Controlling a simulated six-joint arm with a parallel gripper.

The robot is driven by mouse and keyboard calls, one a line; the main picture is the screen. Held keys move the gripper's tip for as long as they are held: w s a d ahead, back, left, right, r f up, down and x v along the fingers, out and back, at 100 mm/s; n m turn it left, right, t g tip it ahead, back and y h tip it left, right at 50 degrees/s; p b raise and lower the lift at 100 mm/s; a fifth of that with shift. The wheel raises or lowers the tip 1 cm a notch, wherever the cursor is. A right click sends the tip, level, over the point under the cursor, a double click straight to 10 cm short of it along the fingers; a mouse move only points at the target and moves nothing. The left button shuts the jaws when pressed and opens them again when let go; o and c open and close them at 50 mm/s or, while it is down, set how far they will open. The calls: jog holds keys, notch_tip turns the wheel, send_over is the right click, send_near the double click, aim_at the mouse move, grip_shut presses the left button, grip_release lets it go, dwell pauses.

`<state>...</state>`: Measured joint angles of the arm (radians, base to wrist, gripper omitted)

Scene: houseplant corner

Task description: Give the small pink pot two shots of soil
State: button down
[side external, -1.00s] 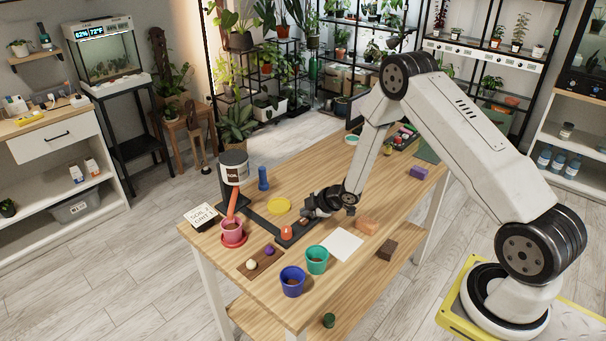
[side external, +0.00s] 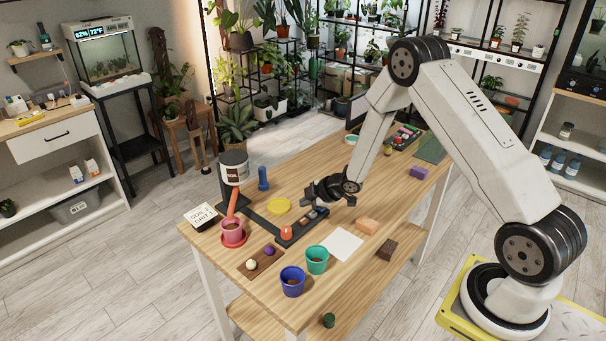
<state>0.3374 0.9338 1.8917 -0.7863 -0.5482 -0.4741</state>
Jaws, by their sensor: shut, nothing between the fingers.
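The small pink pot (side external: 233,229) stands on a red saucer (side external: 234,243) at the table's left end, under the orange chute (side external: 232,203) of the white soil bin (side external: 233,168). How much soil is in the pot is too small to tell. A dark bar runs from the dispenser to a black button panel (side external: 303,229), which has an orange button (side external: 287,231) at its near end and several small buttons behind it. My gripper (side external: 308,192) is shut and empty, apart from the panel and a little above its far end.
A blue pot (side external: 292,281) and a teal pot (side external: 317,260) stand at the near edge. A brown board (side external: 262,264) holds a pale and a purple ball. White paper (side external: 341,245) lies right of the teal pot.

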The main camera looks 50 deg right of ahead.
jog(key=shift+r, duration=0.8)
jog(key=shift+r, duration=0.1)
jog(key=shift+s+a+r+m+h, duration=0.2)
jog(key=shift+r+m+h, duration=0.1)
jog(key=shift+r, duration=0.2)
jog(key=s+a+r+m+g, duration=0.2)
jog(key=s+a+r+m, duration=0.1)
jog(key=s, duration=0.4)
jog(key=s+a+r+m+g+h, duration=0.1)
jog(key=s+a+r+m+g, duration=0.1)
jog(key=s+a+r+m, duration=0.2)
jog(key=s+a+r+m+g, duration=0.2)
jog(key=s+r, duration=0.3)
jog(key=s, duration=0.6)
jog(key=shift+a+m, duration=0.75)
jog(key=shift+m, duration=0.15)
